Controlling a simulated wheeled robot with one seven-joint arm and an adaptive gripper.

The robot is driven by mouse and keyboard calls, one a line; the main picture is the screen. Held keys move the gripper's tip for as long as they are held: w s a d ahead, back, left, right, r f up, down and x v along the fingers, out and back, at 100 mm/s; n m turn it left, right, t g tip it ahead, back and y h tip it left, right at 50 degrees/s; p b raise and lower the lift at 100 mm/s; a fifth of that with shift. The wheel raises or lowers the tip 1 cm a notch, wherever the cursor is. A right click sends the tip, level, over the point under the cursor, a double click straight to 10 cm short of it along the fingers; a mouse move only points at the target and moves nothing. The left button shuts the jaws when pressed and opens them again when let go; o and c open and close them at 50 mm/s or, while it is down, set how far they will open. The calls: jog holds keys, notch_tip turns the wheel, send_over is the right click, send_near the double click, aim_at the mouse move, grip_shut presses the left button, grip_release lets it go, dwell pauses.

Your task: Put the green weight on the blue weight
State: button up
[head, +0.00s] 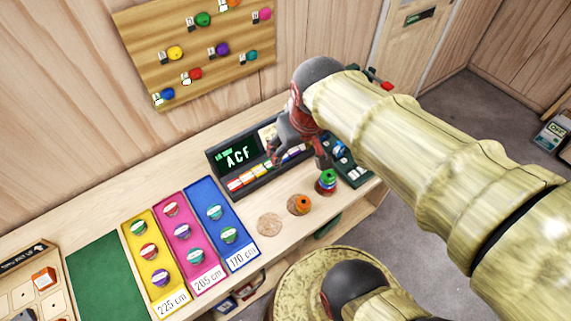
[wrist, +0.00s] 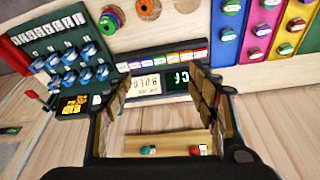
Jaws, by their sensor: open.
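A small stack of coloured rings (head: 326,183) stands at the right of a short row on the counter. Its upper ring, the green weight (head: 328,175), sits above a red layer. A blue weight is hard to make out within the stack. The stack also shows at the top of the wrist view (wrist: 111,20). My gripper (head: 300,160) is open and empty, above the counter by the display console and behind the stack. In the wrist view its fingers (wrist: 165,115) are spread apart with nothing between them.
An orange piece on a round base (head: 299,204) and a bare wooden disc (head: 270,224) stand left of the stack. The display console (head: 250,160) and a green switch panel (head: 352,170) line the back. Yellow, pink and blue boards (head: 208,197) hold several round pieces.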

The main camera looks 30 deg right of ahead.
jog(key=s+a+r+n+t, duration=0.1)
jog(key=s+a+r, duration=0.2)
jog(key=s+a, duration=0.1)
jog(key=shift+s+a+t+y, duration=0.3)
jog(key=shift+s+a+y, duration=0.1)
jog(key=shift+a, duration=0.45)
jog(key=shift+r, duration=0.1)
jog(key=shift+f+b, duration=1.3)
jog(key=shift+f, duration=0.05)
